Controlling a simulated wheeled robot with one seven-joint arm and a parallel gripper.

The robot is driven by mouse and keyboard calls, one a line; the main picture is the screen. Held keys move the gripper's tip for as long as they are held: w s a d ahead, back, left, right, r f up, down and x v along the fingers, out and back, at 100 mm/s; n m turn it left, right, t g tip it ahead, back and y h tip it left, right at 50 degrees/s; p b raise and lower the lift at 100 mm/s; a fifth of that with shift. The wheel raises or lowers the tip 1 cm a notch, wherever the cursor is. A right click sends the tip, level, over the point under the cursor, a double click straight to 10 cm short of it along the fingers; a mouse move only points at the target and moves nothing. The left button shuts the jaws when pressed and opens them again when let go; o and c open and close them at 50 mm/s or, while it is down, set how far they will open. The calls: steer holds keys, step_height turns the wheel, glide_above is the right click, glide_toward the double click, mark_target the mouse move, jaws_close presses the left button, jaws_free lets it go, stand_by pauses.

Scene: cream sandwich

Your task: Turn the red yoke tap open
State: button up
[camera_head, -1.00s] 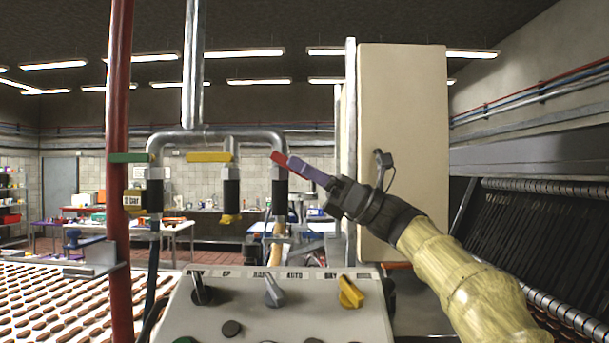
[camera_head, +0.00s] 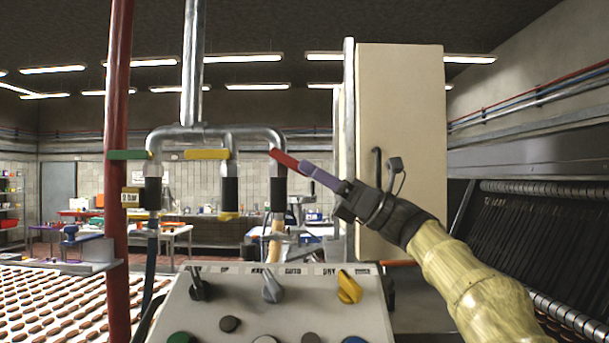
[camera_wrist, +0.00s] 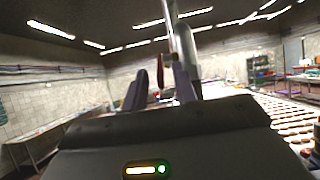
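The red tap handle (camera_head: 284,160) is on the right-hand branch of the grey yoke pipe. It slopes down to the right, toward my gripper. My gripper (camera_head: 307,168) has purple fingers and reaches in from the right, its tips at the handle's lower right end. In the wrist view the two fingers (camera_wrist: 160,84) stand apart, with the red handle (camera_wrist: 160,62) showing in the gap between them. I cannot tell whether either finger touches it. In the head view the fingers overlap, and the far one is mostly hidden.
A yellow handle (camera_head: 207,154) and a green handle (camera_head: 130,155) lie level on the other branches. A red post (camera_head: 117,200) stands at left. A control panel (camera_head: 275,310) with knobs is below. A cream cabinet (camera_head: 402,110) stands behind my gripper.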

steer(key=d+b, duration=0.1)
steer(key=d, duration=1.1)
steer(key=shift+s+d+f+b, duration=0.15)
steer(key=shift+s+d+b, duration=0.05)
steer(key=shift+d+b, duration=0.1)
steer(key=shift+w, duration=0.1)
steer(key=shift+f, duration=0.15)
